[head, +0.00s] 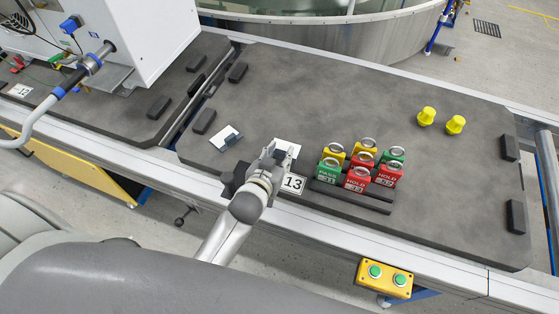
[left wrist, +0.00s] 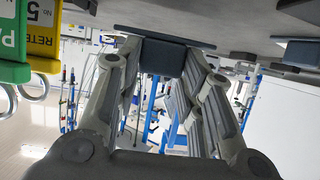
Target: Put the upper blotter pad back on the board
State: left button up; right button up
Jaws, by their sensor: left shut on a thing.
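One blotter pad (head: 224,141), a pale square with a dark grip block, lies on the dark grey board (head: 330,90) left of my left gripper. My left gripper (head: 277,155) is over the board's near side, beside a white square (head: 289,147) that it partly covers. In the left wrist view the left gripper (left wrist: 165,75) is shut on the dark block of a pad (left wrist: 163,57), whose flat plate is close to the board's surface. I cannot tell whether it touches. The other pad also shows in the left wrist view (left wrist: 302,54). My right gripper is not in view.
Red, green and yellow tags (head: 361,165) with rings stand in dark rails right of the gripper. A label "13" (head: 293,183) is beside it. Two yellow knobs (head: 441,120) stand at the right. The board's middle is clear. A yellow button box (head: 385,278) hangs in front.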

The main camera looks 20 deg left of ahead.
pick_arm(q)
jog(key=shift+w+a+f, duration=0.1)
jog(key=shift+w+f, duration=0.35)
jog(key=shift+f, duration=1.55)
jog(key=shift+f+b, duration=0.15)
jog(key=shift+b, duration=0.2)
jog(key=o, duration=1)
jog(key=shift+o, duration=0.2)
